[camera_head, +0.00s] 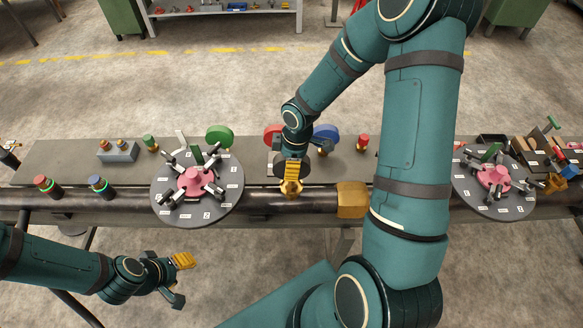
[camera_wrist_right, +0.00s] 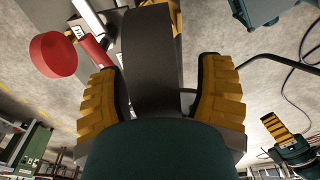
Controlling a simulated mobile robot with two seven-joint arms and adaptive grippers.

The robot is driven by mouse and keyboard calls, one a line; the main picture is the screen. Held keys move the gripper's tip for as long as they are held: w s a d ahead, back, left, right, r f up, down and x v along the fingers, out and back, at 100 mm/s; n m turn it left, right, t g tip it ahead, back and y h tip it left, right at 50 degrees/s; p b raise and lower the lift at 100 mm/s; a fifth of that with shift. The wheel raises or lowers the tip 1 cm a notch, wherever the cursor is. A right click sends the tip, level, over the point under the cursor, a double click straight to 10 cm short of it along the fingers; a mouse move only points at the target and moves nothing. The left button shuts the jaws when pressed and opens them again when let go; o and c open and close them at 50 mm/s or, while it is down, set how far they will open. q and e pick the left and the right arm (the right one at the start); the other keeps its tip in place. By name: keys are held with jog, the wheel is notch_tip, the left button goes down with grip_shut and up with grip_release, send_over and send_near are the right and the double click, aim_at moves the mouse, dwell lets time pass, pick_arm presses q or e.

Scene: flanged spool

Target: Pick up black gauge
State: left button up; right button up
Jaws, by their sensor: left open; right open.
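My right gripper (camera_head: 291,187) points down over the front edge of the bench, between a red disc (camera_head: 272,133) and a blue disc (camera_head: 326,133). In the right wrist view its two yellow-backed fingers (camera_wrist_right: 162,90) stand apart on either side of a broad, dark curved piece (camera_wrist_right: 150,65). This piece looks like the black gauge, with a visible gap on its right side; contact on its left is unclear. My left gripper (camera_head: 181,280) is open and empty, low in front of the bench.
Two round grey plates with pink hubs stand left (camera_head: 232,198) and right (camera_head: 466,190). A dark pipe (camera_head: 262,207) runs along the bench's front. A yellow-brown block (camera_head: 352,200) is right of my right gripper. A green disc (camera_head: 219,136) is further left.

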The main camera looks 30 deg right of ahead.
grip_shut()
dwell(0.3)
